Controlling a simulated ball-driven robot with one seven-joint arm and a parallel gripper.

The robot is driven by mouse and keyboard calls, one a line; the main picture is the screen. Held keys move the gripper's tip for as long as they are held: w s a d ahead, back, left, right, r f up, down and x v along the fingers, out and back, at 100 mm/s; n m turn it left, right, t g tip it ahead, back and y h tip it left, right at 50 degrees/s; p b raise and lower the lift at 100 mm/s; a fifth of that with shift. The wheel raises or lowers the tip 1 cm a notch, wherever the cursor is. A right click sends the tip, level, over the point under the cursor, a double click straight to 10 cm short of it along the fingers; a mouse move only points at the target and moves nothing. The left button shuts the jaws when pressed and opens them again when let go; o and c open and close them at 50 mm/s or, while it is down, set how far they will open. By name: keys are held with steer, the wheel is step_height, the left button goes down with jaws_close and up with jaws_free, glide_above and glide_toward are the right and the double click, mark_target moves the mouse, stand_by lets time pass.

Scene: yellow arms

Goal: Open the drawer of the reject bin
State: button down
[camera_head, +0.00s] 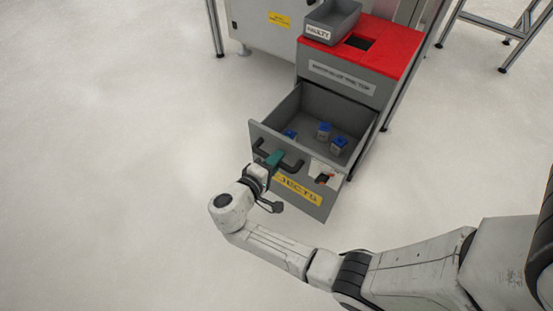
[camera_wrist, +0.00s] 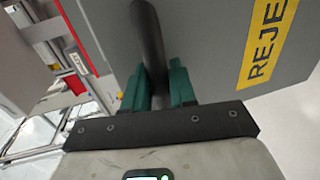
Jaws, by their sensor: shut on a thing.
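The reject bin is a grey cabinet with a red top (camera_head: 392,40). Its grey drawer (camera_head: 327,201) stands pulled out well forward, and the inside shows. Several small blue-and-grey parts (camera_head: 324,130) lie in it. A dark bar handle (camera_head: 291,164) is on the drawer front, above a yellow label (camera_head: 298,190). My gripper (camera_head: 272,160) is at the handle with green fingers. In the wrist view the fingers of my gripper (camera_wrist: 160,88) are shut around the dark handle (camera_wrist: 148,40), with the yellow label (camera_wrist: 268,38) to the right.
A grey tray (camera_head: 331,22) marked FAULTY sits on the red top beside a dark opening (camera_head: 359,43). A pale machine cabinet (camera_head: 262,38) stands behind on the left. Metal frame legs (camera_head: 512,48) are at the upper right. The floor (camera_head: 110,150) at left is clear.

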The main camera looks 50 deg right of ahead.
steer(key=shift+f, duration=0.1)
steer(key=c, duration=1.1)
jaws_free()
steer(key=shift+o, duration=0.2)
steer(key=p+v, duration=0.2)
steer(key=v, duration=0.8)
steer(key=shift+a+p, duration=0.3)
steer(key=shift+a, duration=0.05)
